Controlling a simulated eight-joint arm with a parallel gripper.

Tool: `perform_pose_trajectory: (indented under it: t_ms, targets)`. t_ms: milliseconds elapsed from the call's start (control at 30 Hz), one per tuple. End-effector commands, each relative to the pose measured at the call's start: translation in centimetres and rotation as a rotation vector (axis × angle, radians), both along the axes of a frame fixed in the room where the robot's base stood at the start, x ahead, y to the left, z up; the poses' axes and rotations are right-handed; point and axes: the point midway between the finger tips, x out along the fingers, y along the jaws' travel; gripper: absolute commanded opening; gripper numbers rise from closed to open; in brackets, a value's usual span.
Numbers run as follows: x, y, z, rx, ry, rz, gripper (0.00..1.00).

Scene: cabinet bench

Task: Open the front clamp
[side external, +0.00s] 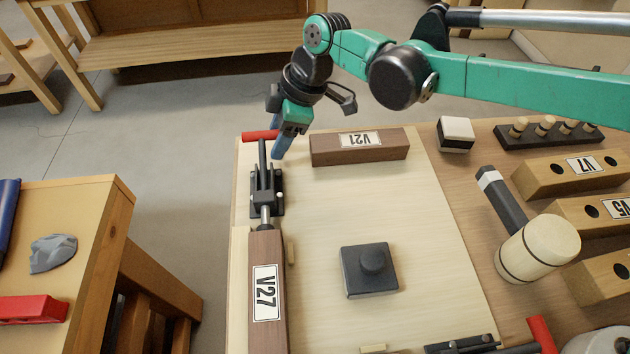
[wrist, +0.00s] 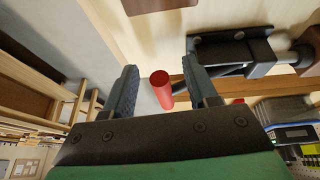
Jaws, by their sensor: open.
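A black toggle clamp (side external: 266,192) with a red handle (side external: 261,136) is fixed at the left edge of the pale board. Its plunger meets the end of a brown block marked V27 (side external: 266,310). My gripper (side external: 279,140) is open right beside the red handle. In the wrist view the handle (wrist: 161,90) lies between the two blue fingers of my gripper (wrist: 160,76), nearer the right one, with the clamp body (wrist: 238,48) beyond at upper right. Whether a finger touches the handle cannot be told. A second red-handled clamp (side external: 470,344) is partly cut off at the bottom right.
A brown block marked V21 (side external: 359,147) lies right of my gripper. A dark square block with a knob (side external: 370,270) sits on the board (side external: 430,230). A mallet (side external: 538,248), a peg rack and V7 and V5 blocks stand at right. Open floor lies left of the board.

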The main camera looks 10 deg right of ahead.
Motion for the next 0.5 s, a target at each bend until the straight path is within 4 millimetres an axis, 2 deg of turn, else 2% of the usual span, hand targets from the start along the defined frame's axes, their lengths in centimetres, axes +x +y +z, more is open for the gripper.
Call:
perform_pose_trajectory:
  t_ms: [233, 400, 433, 500]
  targets:
    - [0.0, 0.04, -0.13, 0.0, 0.0, 0.0, 0.52]
    - [0.0, 0.04, -0.12, 0.0, 0.0, -0.001, 0.04]
    - [0.0, 0.04, -0.12, 0.0, 0.0, -0.001, 0.0]
    - [0.0, 0.03, -0.11, 0.0, 0.0, -0.001, 0.0]
